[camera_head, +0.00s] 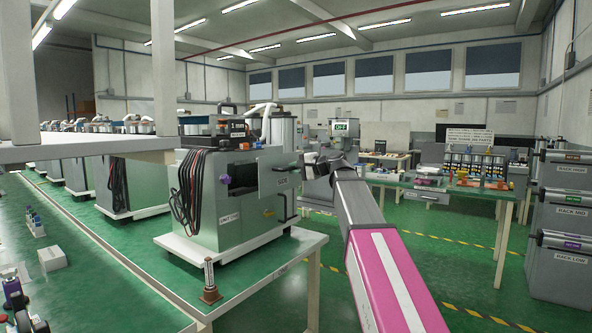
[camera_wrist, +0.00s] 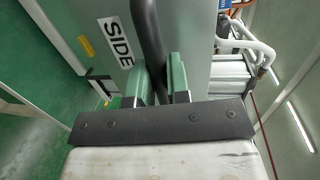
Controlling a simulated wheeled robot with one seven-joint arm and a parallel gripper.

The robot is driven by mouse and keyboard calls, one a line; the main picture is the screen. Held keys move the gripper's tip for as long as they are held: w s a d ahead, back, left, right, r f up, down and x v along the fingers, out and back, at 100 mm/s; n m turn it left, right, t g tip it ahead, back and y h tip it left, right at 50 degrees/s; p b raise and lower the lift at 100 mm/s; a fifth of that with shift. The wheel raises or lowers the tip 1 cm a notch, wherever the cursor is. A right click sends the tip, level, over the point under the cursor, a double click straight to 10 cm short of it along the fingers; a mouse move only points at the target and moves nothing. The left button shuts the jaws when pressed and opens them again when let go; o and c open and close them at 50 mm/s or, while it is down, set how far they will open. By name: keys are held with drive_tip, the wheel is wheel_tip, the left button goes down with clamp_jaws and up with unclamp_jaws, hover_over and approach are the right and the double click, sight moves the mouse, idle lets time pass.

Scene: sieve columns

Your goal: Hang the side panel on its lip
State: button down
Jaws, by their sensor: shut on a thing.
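The side panel (camera_head: 270,172) is a flat grey-green plate at the right of the grey unit (camera_head: 222,218) on the green bench. In the wrist view the panel (camera_wrist: 85,22) fills the upper middle, with a "SIDE" label and a dark bar handle. My gripper (camera_head: 310,166) is to the right of the panel. In the wrist view its two green fingers (camera_wrist: 160,84) are shut on the panel's handle (camera_wrist: 150,42). The lip is hidden, and I cannot tell whether the panel touches the unit.
A small post on a brown base (camera_head: 210,282) stands near the bench's front corner. A white shelf (camera_head: 90,148) is at the left. Another green bench (camera_head: 440,186) with small items and grey racks (camera_head: 562,225) are at the right.

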drive_tip(key=w+r+x, duration=0.1)
drive_tip(key=r+x, duration=0.1)
drive_tip(key=x, duration=1)
drive_tip(key=shift+w, duration=0.3)
idle(0.8)
drive_tip(key=shift+a, duration=0.1)
idle(0.7)
drive_tip(key=shift+f, duration=0.75)
idle(0.4)
drive_tip(key=c, duration=1)
unclamp_jaws()
